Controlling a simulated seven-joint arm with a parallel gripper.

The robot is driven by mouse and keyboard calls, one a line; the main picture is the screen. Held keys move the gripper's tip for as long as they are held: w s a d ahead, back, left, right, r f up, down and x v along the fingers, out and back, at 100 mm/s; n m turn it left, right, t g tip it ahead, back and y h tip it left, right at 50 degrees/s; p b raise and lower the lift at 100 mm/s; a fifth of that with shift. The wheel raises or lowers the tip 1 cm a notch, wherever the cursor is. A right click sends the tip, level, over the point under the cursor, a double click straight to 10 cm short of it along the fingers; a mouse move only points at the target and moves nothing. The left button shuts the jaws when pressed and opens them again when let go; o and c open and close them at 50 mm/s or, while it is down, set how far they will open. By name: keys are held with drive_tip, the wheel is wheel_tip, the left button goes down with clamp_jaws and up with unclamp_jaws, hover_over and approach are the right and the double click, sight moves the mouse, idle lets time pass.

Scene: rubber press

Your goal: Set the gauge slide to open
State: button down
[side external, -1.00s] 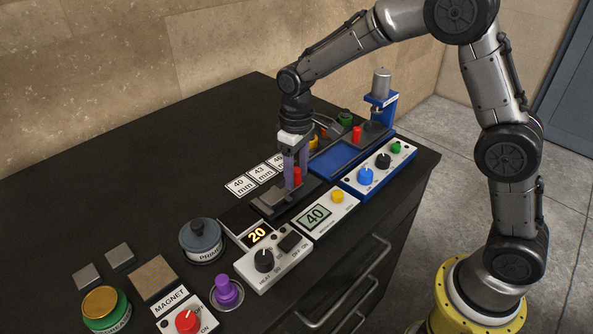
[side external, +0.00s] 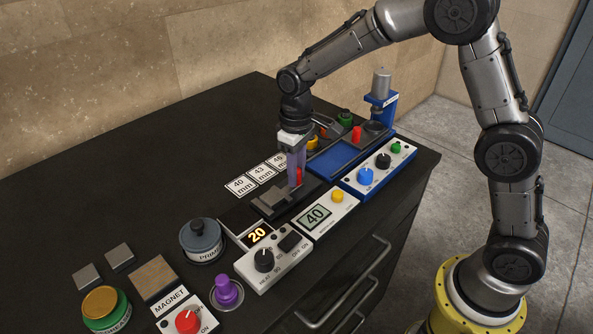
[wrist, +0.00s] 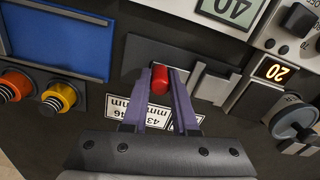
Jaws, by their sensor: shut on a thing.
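The gauge (side external: 272,200) is a dark flat bed with grey jaw blocks, in the middle of the bench in the side view. Its grey blocks also show in the wrist view (wrist: 212,84). A red upright handle (side external: 299,177) stands on the gauge slide. It shows as a red cylinder in the wrist view (wrist: 159,79). My gripper (side external: 297,172) points down at the handle, with its purple fingers shut on it. In the wrist view the fingertips (wrist: 164,78) lie on both sides of the red handle. The lower part of the handle is partly hidden by the fingers.
A white readout box (side external: 318,217) showing 40 stands in front of the gauge. White mm cards (side external: 262,174) lie behind it. A blue tray unit (side external: 340,156) is to the right, and a heater box (side external: 268,260) reading 20 to the left. The bench's back left is clear.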

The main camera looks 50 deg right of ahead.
idle(0.7)
drive_tip(key=shift+d+r, duration=0.1)
drive_tip(key=shift+d, duration=1.95)
drive_tip(key=c, duration=0.7)
unclamp_jaws()
drive_tip(key=shift+a+r, duration=0.1)
drive_tip(key=shift+r, duration=0.2)
wheel_tip(320, 180, up, 13)
drive_tip(key=shift+r, duration=0.1)
